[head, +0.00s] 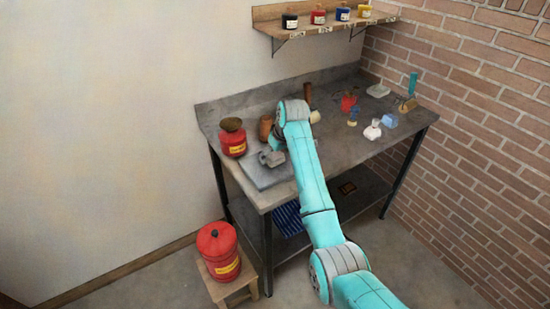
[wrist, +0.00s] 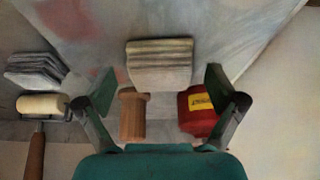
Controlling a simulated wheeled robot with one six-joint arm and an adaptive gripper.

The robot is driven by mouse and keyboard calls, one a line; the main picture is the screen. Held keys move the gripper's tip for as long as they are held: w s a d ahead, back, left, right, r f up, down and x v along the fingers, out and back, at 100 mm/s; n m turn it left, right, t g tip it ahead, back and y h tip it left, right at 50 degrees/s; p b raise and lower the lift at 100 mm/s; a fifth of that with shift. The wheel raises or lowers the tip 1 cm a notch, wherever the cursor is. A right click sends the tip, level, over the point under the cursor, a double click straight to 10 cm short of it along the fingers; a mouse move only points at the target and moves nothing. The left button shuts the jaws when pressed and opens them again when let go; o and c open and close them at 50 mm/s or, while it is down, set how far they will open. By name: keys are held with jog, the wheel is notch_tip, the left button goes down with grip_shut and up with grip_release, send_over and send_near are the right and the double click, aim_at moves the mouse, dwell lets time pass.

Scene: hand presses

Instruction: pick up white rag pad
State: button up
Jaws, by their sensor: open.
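The white rag pad (wrist: 160,62) shows in the wrist view as a folded, off-white stack with greyish stripes. It lies on a stained grey surface. My gripper (wrist: 160,82) is open and empty, with one finger on each side of the pad's near edge and clear space between. Whether the fingertips are at the pad's height is hard to tell. In the head view, my arm reaches over the left part of the workbench (head: 335,150), and it is unclear which grey shape there is the pad.
A wooden cylinder (wrist: 132,115) and a red can (wrist: 198,112) stand close to the fingers. A grey pad stack (wrist: 35,70) and a roller (wrist: 42,106) lie left. A grey slab (head: 268,177) lies on the bench. Another red can (head: 218,250) stands on a stool.

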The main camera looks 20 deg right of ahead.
jog(key=shift+f, duration=0.1)
jog(key=c, duration=1.3)
notch_tip(320, 180, up, 10)
